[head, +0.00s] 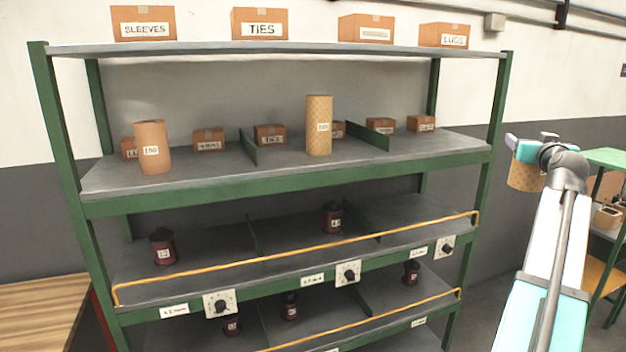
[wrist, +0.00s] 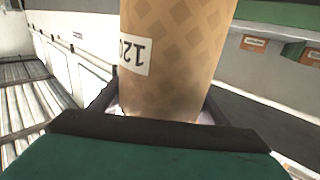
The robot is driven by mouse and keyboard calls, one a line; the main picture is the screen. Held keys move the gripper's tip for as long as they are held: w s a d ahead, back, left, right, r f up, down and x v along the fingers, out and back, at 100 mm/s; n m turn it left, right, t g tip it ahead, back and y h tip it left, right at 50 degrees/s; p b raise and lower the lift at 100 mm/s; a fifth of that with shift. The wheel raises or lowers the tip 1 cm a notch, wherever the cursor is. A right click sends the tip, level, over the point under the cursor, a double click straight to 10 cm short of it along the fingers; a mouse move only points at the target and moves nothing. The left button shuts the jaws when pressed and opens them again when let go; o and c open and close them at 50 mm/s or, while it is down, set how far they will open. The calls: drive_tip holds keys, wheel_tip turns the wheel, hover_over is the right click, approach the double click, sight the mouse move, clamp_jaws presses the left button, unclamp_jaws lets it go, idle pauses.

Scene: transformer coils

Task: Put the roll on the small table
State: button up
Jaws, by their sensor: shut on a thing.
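A tan patterned roll (wrist: 185,60) with a white label reading 120 fills the middle of the wrist view. My gripper (wrist: 160,115) is shut on it. In the head view the held roll (head: 525,175) shows at the right, beside the shelf rack and in the air, partly behind my gripper (head: 530,150). Two other rolls stand upright on the rack's upper shelf: a plain brown one (head: 152,148) labelled 150 and a taller patterned one (head: 319,126). I cannot tell for certain which surface is the small table.
The green-framed shelf rack (head: 290,190) fills the middle, with small boxes and dark red jars. A green-framed stand (head: 607,158) holding brown items is at the far right. A wooden top (head: 40,308) is at lower left.

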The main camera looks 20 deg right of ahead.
drive_tip(key=w+a+f+n+t+y, duration=0.1)
drive_tip(key=w+a+f+n+y, duration=0.1)
drive_tip(key=w+a+f, duration=0.5)
drive_tip(key=w+a+f+n+t+y, duration=0.1)
drive_tip(key=w+a+f+n+y, duration=0.15)
drive_tip(key=w+a+f, duration=0.5)
drive_tip(key=w+a+f+n+t+y, duration=0.1)
drive_tip(key=w+a+f+y, duration=0.25)
drive_tip(key=a+f, duration=0.65)
drive_tip(key=w+a+f+n+t+y, duration=0.1)
drive_tip(key=w+a+f+n+y, duration=0.15)
drive_tip(key=w+a+f, duration=0.65)
drive_tip(key=s+a+f+n+g+y, duration=0.1)
drive_tip(key=s+a+f+n+y, duration=0.15)
drive_tip(key=a+f, duration=0.4)
drive_tip(key=s+a+f+n+g+y, duration=0.15)
drive_tip(key=a+f+y, duration=0.25)
drive_tip(key=a, duration=0.6)
drive_tip(key=s+a+f+n+y, duration=0.2)
drive_tip(key=a+f+y, duration=0.25)
drive_tip(key=a, duration=0.45)
drive_tip(key=s+a+r+n+g+y, duration=0.4)
drive_tip(key=s+a, duration=0.4)
drive_tip(key=a, duration=0.1)
drive_tip(key=shift+a+r+n+g+y, duration=0.15)
drive_tip(key=shift+a+n+g+y, duration=0.15)
drive_tip(key=shift+n+g+y, duration=0.1)
drive_tip(key=shift+d, duration=0.1)
